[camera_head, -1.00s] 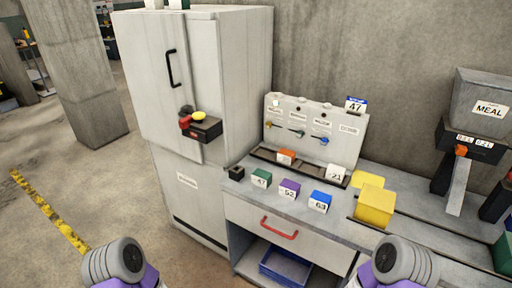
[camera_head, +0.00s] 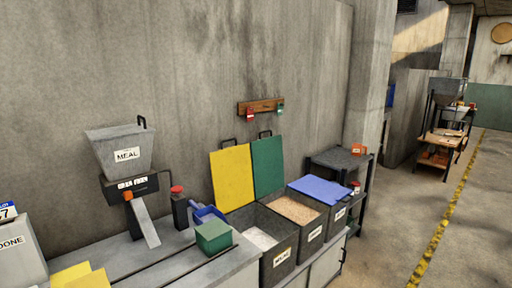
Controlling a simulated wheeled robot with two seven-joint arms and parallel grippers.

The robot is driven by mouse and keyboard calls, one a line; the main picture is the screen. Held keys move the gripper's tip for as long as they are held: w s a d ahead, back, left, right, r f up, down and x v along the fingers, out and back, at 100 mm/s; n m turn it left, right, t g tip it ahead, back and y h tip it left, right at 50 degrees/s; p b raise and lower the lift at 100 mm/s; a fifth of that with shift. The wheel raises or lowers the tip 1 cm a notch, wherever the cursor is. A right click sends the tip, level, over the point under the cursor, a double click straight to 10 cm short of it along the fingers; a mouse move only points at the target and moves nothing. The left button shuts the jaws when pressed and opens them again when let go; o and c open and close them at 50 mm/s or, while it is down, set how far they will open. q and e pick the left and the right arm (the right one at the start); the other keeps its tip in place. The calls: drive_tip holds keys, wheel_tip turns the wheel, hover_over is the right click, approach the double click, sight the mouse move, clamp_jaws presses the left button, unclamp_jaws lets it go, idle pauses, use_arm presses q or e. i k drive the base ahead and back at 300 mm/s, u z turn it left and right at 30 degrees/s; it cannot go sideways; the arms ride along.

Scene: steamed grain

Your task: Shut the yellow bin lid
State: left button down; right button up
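The yellow bin lid (camera_head: 232,178) stands upright against the wall, open, with a dark handle at its top edge. Its grey bin (camera_head: 281,262) is below it, with white material inside and a label on the front that I cannot read surely. The green lid (camera_head: 267,164) beside it is also upright, above a bin (camera_head: 312,238) of tan grain. The blue lid (camera_head: 319,189) lies flat on the bin at the right. Neither of my grippers is in view.
Left of the bins, the counter holds a green box (camera_head: 214,236), a blue scoop (camera_head: 207,213), a dark post with a red top (camera_head: 179,208) and the MEAL hopper (camera_head: 122,150). A dark shelf (camera_head: 341,160) stands right of the bins. Open floor lies at the right.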

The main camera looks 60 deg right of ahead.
sight(231, 167)
drive_tip(key=z, duration=2.6)
drive_tip(key=i, duration=0.85)
drive_tip(key=z, duration=0.75)
drive_tip(key=i, duration=1.8)
drive_tip(key=u, duration=0.65)
